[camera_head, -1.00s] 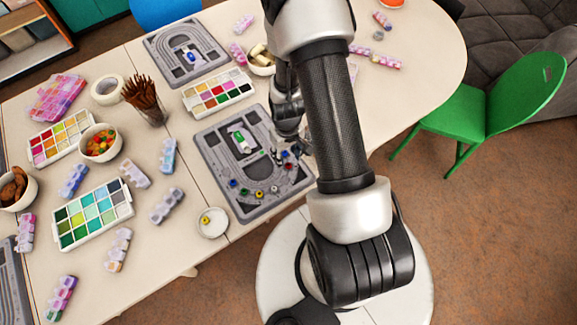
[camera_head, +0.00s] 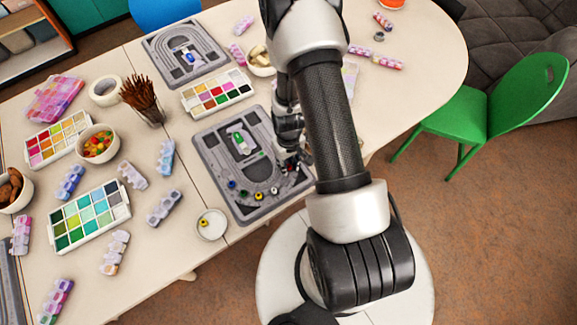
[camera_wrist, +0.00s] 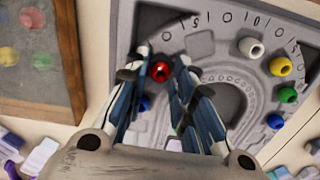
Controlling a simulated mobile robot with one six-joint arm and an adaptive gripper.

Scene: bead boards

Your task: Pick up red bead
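The red bead (camera_wrist: 160,71) is round and shiny and lies on the grey bead board (camera_wrist: 215,85) in the wrist view. My gripper (camera_wrist: 161,62) is over it with its two fingers apart, one on each side of the bead. I cannot tell whether either finger touches it. In the head view, my gripper (camera_head: 291,160) is low over the right side of the bead board (camera_head: 212,150), and the arm hides part of that area.
On the same board are a white bead (camera_wrist: 251,48), a yellow bead (camera_wrist: 281,66), a green bead (camera_wrist: 288,95) and a blue bead (camera_wrist: 275,121). Another blue bead (camera_wrist: 144,102) is partly behind the left finger. A paint-like tray (camera_head: 217,92) stands beyond the board.

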